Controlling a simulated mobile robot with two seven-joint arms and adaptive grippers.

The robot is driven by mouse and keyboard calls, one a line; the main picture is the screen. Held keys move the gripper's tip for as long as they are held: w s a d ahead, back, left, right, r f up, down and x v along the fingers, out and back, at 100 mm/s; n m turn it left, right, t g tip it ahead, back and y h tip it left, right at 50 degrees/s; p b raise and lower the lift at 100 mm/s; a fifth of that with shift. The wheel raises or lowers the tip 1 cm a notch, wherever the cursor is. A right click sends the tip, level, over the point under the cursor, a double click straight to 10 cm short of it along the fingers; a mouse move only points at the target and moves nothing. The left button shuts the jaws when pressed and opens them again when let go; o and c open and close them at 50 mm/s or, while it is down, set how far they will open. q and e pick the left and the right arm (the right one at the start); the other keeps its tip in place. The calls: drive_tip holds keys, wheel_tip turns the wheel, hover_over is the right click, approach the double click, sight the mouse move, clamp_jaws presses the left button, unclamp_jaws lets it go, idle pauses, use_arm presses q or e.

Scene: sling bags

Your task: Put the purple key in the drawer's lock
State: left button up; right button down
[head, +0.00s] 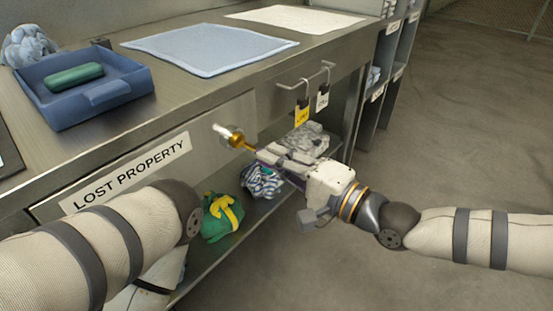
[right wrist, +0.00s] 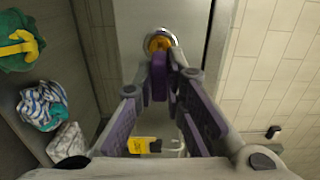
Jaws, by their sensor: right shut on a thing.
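The drawer (head: 170,150) under the counter bears a "LOST PROPERTY" label. Its round silver lock (head: 226,131) with a gold centre also shows in the right wrist view (right wrist: 174,39). My right gripper (head: 262,155) is shut on the purple key (right wrist: 158,78), held between its fingertips just in front of the lock. A gold shaft shows between the lock and the fingertips in the head view. The key lines up with the gold centre; I cannot tell how far in it is. My left arm comes in from the left, but its gripper is out of view.
A rail (head: 305,80) with yellow (head: 302,115) and white tags sticks out right of the lock. A shelf below holds a green-and-yellow bundle (head: 222,216) and a striped bundle (head: 260,181). A blue tray (head: 85,90) stands on the counter. The floor at right is clear.

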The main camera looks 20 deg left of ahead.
drive_tip(key=shift+x, duration=1.85)
drive_tip(key=c, duration=1.6)
unclamp_jaws()
drive_tip(key=v, duration=1.2)
drive_tip(key=shift+r, duration=0.1)
